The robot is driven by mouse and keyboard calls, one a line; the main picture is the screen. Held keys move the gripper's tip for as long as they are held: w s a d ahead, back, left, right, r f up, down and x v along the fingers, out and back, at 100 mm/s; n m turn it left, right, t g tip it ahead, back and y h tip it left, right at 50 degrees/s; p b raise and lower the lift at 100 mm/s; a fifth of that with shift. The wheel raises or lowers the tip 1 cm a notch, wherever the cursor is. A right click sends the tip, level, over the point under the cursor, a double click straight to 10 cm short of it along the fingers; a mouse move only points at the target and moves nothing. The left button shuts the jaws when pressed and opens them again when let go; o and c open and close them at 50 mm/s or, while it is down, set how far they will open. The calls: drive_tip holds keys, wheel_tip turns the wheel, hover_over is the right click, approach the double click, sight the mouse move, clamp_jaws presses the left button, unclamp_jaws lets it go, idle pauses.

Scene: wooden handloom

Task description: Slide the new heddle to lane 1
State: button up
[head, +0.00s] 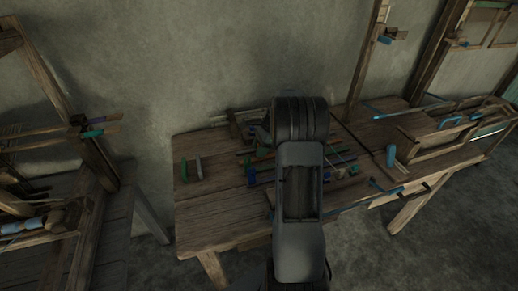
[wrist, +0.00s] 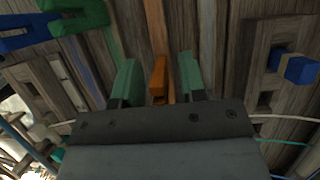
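In the wrist view my gripper (wrist: 158,60) has two green fingers standing apart. An upright orange piece (wrist: 158,80) shows between them, with a visible gap on each side. A longer brown-orange strip (wrist: 155,25) runs on above it. I cannot tell which piece is the new heddle or where lane 1 lies. In the head view my arm covers the middle of the wooden bench (head: 205,225) and hides my gripper.
In the wrist view a blue-tipped peg (wrist: 298,69) is at the right, and blue and green parts (wrist: 85,15) are at the upper left. In the head view green and grey blocks (head: 198,168) stand on the bench's left, and a wooden frame (head: 430,150) is at its right.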

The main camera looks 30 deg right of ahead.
drive_tip(key=p+v, duration=0.1)
drive_tip(key=v, duration=1.2)
drive_tip(key=shift+r, duration=0.2)
drive_tip(key=shift+s, duration=0.1)
idle(0.6)
